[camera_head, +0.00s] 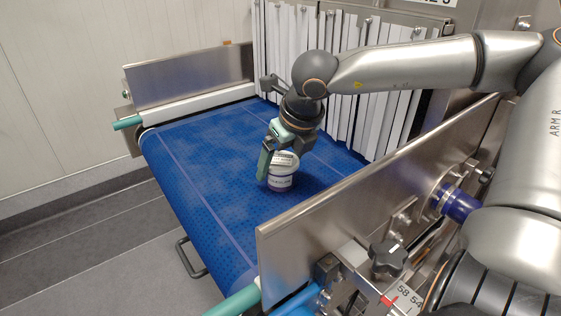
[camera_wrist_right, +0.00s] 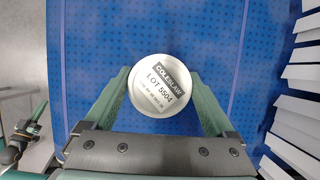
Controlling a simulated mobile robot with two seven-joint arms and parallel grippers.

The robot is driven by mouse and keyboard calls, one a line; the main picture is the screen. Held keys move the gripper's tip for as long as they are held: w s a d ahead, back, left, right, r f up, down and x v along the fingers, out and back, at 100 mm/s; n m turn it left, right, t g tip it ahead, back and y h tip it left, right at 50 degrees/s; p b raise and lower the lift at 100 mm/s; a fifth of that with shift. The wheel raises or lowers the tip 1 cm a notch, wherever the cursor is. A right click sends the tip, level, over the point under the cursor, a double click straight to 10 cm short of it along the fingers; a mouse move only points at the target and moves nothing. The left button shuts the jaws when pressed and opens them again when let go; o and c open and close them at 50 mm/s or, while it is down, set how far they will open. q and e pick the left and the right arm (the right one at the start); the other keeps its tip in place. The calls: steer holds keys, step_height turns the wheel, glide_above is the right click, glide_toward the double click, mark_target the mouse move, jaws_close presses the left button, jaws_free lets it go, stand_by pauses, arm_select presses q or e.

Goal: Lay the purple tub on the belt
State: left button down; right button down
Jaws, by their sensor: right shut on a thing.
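White strip curtains (camera_head: 340,90) hang across the tunnel mouth behind the tub. A steel side guard (camera_head: 370,190) stands along the near side, another (camera_head: 190,78) along the far side. The belt left of the tub is bare.

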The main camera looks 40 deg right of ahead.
steer(key=shift+f, duration=0.2)
jaws_free()
steer(key=shift+r, duration=0.15)
steer(key=shift+s+r, duration=0.1)
steer(key=shift+r, duration=0.4)
steer(key=v, duration=1.1)
steer(key=shift+s+a, duration=0.1)
steer(key=shift+s, duration=0.05)
